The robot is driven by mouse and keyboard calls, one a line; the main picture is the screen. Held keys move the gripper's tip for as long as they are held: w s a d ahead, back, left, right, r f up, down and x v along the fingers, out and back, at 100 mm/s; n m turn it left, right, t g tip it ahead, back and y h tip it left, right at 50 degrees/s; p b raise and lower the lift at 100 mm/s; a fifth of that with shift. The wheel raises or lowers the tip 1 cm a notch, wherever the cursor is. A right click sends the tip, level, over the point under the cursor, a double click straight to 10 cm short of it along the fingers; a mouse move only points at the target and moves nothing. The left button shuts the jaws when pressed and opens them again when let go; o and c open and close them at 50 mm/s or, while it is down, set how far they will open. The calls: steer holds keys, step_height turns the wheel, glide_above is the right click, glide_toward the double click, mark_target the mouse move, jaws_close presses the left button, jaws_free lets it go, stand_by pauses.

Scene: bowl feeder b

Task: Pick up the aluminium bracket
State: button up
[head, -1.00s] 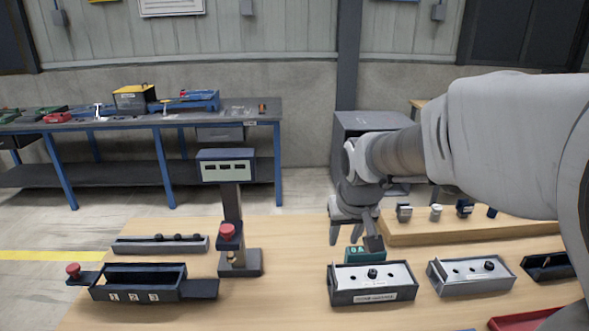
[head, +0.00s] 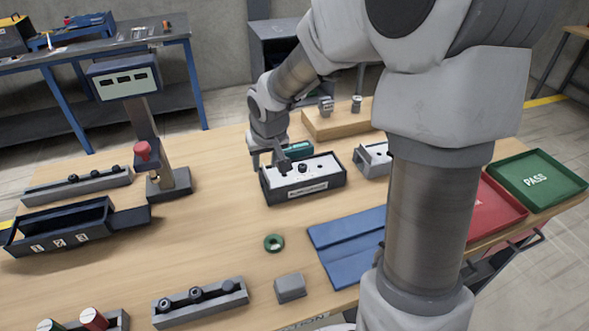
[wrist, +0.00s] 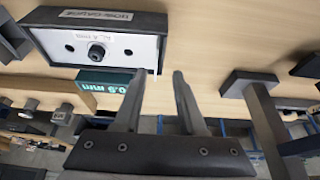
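My gripper (head: 268,162) is open above the table, beside the left rear corner of a dark gauge box (head: 304,195) with a pale top. In the wrist view its two fingers are apart (wrist: 159,80), with no part clearly held between them. A plain grey block (head: 290,288) lies near the front edge of the table; it may be the aluminium bracket, but I cannot tell. It stands apart from my gripper. My arm hides part of the table to the right of the blue mat.
A teal display (head: 297,151) sits behind the gauge box. A green ring (head: 273,243) and a blue mat (head: 345,240) lie in front. A grey rail (head: 200,303) stands left of the grey block. A red tray (head: 492,212) and green PASS tray (head: 538,180) are right.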

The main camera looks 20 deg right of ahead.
mark_target(266, 172)
steer(key=x, duration=0.3)
steer(key=b+x, duration=0.1)
steer(key=x, duration=0.1)
steer(key=shift+w+d, duration=0.1)
steer(key=shift+d, duration=0.2)
jaws_close()
stand_by(1.1)
